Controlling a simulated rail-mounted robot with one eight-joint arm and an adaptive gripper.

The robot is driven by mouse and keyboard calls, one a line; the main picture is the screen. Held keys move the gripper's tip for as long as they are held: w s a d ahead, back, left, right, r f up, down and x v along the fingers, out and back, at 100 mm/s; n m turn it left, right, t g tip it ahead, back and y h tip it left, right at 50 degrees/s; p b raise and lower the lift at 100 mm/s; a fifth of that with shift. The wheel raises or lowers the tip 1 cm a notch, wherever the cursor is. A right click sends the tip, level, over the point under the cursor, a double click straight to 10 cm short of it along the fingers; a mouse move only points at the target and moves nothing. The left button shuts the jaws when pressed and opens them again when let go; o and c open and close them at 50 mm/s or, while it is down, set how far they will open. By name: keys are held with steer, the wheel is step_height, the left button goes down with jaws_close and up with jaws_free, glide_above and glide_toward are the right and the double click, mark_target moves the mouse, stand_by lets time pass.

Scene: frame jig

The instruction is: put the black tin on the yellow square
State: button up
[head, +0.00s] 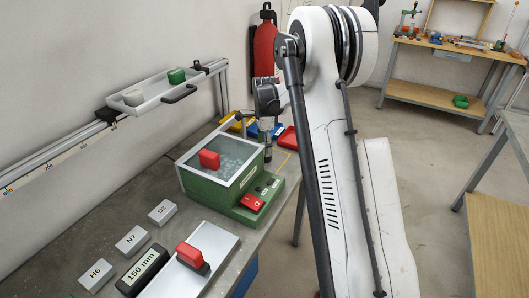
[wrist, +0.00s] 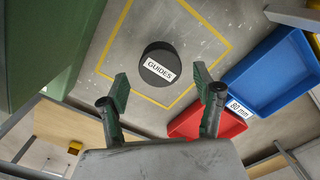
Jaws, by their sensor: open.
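The black tin (wrist: 152,53), a round one with a white GUIDES label, stands inside the yellow square (wrist: 113,36), an outline on the grey bench top, in the wrist view. My gripper (wrist: 161,80) is open, with its two green-padded fingers apart. The tin shows between and beyond the fingertips, with no finger seen touching it. I cannot tell the height of the fingers above the bench. In the head view, my gripper (head: 265,128) hangs over the bench behind the green machine, and I cannot make out the tin there.
A blue tray (wrist: 270,75) and a red tray (wrist: 185,125) lie right of the square. A green machine (head: 225,190) with a clear top stands close by. Grey blocks (head: 132,240) and a 150 mm block (head: 143,270) lie nearer on the bench. A wall shelf (head: 155,91) is at left.

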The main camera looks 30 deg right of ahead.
step_height(320, 180, up, 8)
steer(key=r, duration=0.1)
steer(key=s+a+r+n+t, duration=0.2)
steer(key=s+a+r+n, duration=0.35)
steer(key=s+r, duration=0.2)
steer(key=s+a+r+n+t, duration=0.1)
steer(key=s+a+r+n, duration=0.3)
steer(key=s+a+r, duration=0.4)
steer(key=s+a+f+n+t, duration=0.2)
steer(key=s+n, duration=0.3)
steer(key=s, duration=0.6)
steer(key=s+a+f+n+t, duration=0.2)
steer(key=s+a+n, duration=0.3)
steer(key=s, duration=0.6)
steer(key=shift+s+f+n, duration=0.25)
steer(key=shift+f+n, duration=0.1)
steer(key=shift+f, duration=0.25)
steer(key=shift+a, duration=0.1)
